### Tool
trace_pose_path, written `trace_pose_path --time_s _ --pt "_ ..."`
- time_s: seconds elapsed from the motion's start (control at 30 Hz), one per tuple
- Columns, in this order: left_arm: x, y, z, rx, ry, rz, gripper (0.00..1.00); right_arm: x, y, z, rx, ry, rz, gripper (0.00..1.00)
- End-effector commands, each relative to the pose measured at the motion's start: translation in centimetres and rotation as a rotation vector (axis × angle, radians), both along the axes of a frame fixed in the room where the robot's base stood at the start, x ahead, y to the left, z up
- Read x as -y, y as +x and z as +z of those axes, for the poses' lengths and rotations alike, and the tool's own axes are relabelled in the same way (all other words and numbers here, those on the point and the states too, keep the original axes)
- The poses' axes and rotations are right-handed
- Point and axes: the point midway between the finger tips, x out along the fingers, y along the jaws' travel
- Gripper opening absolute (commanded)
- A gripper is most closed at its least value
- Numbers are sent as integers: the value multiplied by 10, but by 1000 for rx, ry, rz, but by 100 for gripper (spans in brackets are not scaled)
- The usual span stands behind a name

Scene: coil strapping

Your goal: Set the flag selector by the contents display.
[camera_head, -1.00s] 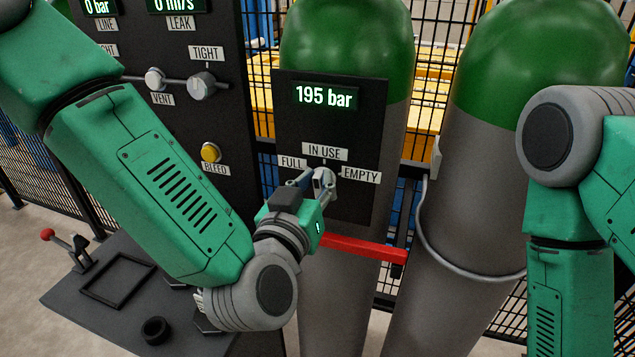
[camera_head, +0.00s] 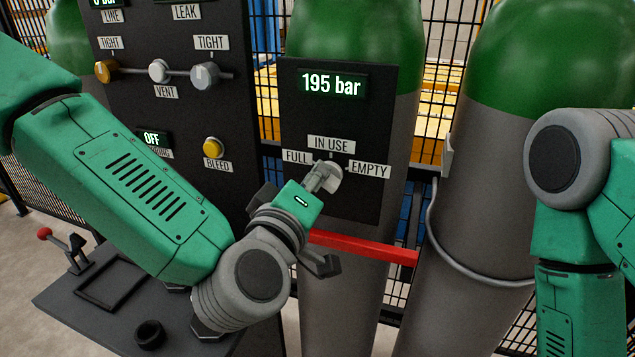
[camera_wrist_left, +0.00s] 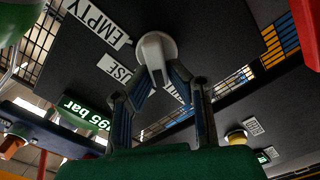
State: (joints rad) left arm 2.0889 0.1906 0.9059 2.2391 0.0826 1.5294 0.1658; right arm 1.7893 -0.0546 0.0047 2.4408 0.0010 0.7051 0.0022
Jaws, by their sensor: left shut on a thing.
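The flag selector, a light grey knob (camera_head: 331,177), sits on a dark panel (camera_head: 295,115) marked FULL, IN USE and EMPTY. Its exact pointing is partly hidden by my gripper. The contents display (camera_head: 331,84) above it reads 195 bar. My left gripper (camera_head: 318,180) is shut on the knob, with its wrist rolled over. In the left wrist view both fingers (camera_wrist_left: 166,78) close on the narrow part of the knob (camera_wrist_left: 157,46), and the panel appears upside down. My right arm shows at the right edge, but its gripper is out of view.
A red bar (camera_head: 362,246) runs just below the panel. A valve board (camera_head: 185,115) with knobs and a yellow BLEED button (camera_head: 213,147) stands to the left. Grey cylinders with green tops stand behind and to the right (camera_head: 480,200). A dark table (camera_head: 110,325) is lower left.

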Motion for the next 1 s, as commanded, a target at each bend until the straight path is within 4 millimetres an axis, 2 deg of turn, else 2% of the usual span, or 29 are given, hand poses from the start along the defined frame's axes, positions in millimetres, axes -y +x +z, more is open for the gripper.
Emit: trace_pose_path --time_s 0.03,0.33,0.83,0.9,1.0 --pt "0 -2 -8 -23 -18 -5 0 0 0 -3 0 0 0 74" --pt "-1 -3 -9 -55 -109 -5 0 0 0 -8 0 0 0 74" --pt "-1 -3 -10 -63 -125 -4 0 0 0 -8 0 0 0 74" --pt "-1 -2 -10 -63 -125 -4 31 0 0 -8 0 0 0 74" --pt "-1 -2 -9 -59 -126 -3 34 0 0 -8 0 0 0 74"
